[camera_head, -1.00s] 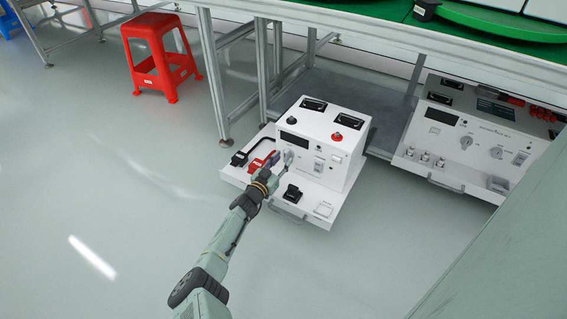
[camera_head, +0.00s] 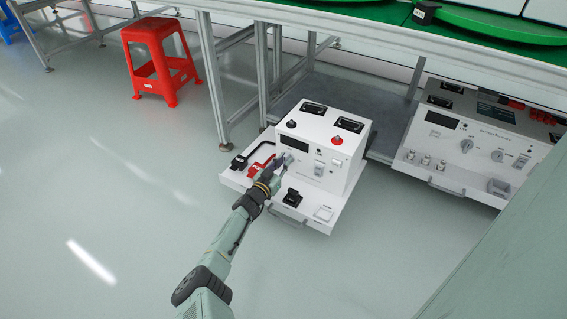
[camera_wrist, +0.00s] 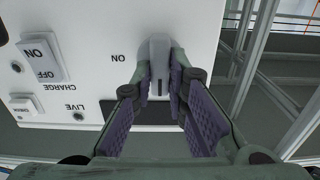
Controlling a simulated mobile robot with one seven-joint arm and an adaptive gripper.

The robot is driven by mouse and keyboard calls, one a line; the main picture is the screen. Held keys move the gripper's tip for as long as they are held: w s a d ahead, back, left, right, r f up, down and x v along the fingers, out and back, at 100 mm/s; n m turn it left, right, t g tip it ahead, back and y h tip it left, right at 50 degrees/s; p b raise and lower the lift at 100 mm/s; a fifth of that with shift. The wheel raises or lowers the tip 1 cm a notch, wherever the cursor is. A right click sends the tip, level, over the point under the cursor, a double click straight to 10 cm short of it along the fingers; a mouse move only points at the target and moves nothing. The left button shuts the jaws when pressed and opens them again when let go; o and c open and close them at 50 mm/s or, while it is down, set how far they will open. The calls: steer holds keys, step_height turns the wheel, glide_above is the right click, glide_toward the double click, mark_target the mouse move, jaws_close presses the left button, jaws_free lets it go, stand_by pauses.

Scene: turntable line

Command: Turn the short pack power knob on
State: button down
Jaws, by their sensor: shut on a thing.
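The short pack is a white box (camera_head: 345,172) on a pulled-out white tray under the bench. Its front has a dark display, a rocker switch (camera_head: 319,169) and the grey power knob, mostly hidden behind my fingers in the head view. My gripper (camera_head: 284,160) is at the front face, left of the rocker switch. In the wrist view, my gripper (camera_wrist: 162,85) is shut with its fingertips on both sides of the grey knob (camera_wrist: 157,52). The knob's bar runs up and down in the picture. An "ON" label (camera_wrist: 118,58) is printed to its left.
A black handle and a red handle (camera_head: 262,164) lie on the tray's left side, close to my gripper. A black socket (camera_head: 292,197) is on the tray's front. A second, wider pack (camera_head: 470,150) stands to the right. A bench leg (camera_head: 216,80) rises behind.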

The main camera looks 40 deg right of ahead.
steer(key=shift+f+m, duration=0.1)
steer(key=shift+m, duration=0.2)
steer(key=shift+s+d+f+m+b, duration=0.15)
steer(key=shift+m+b, duration=1.05)
steer(key=shift+m, duration=2.7)
steer(key=shift+s+a+f+m+b, duration=0.1)
steer(key=shift+m+b, duration=1.1)
steer(key=shift+m, duration=2.7)
steer(key=c, duration=1.6)
jaws_free()
steer(key=shift+r, duration=0.1)
